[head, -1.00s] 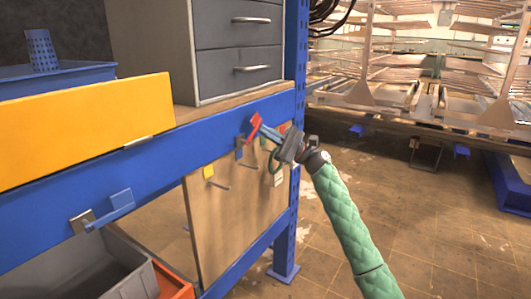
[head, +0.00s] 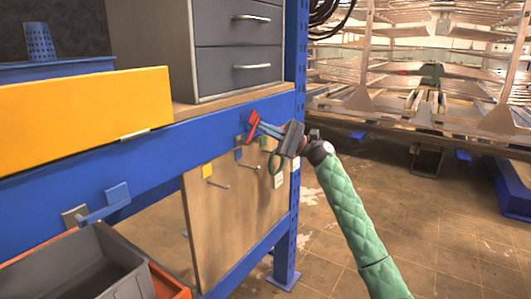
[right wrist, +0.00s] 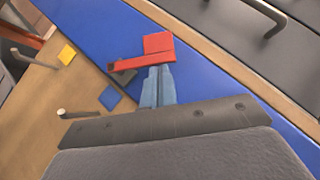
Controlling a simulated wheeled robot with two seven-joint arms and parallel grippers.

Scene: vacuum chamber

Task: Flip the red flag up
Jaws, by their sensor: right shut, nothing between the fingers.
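The red flag (head: 252,127) is a small square plate with a bar, at the blue beam (head: 165,148) near its right end. In the right wrist view the red flag (right wrist: 158,44) shows its plate above and its bar running down to the left. My right gripper (head: 262,128) is shut and empty, its fingertips right at the flag. In the right wrist view the closed blue-grey fingers (right wrist: 157,76) end at the bar, just below the plate; I cannot tell whether they touch. The flag's mount is partly hidden. My left gripper is out of view.
A blue flag (head: 117,192) on a metal mount sits further left on the beam. Below hangs a wooden board (head: 230,215) with pegs and coloured squares. A yellow panel (head: 85,125) and grey drawers (head: 238,48) stand above. Floor at right is open.

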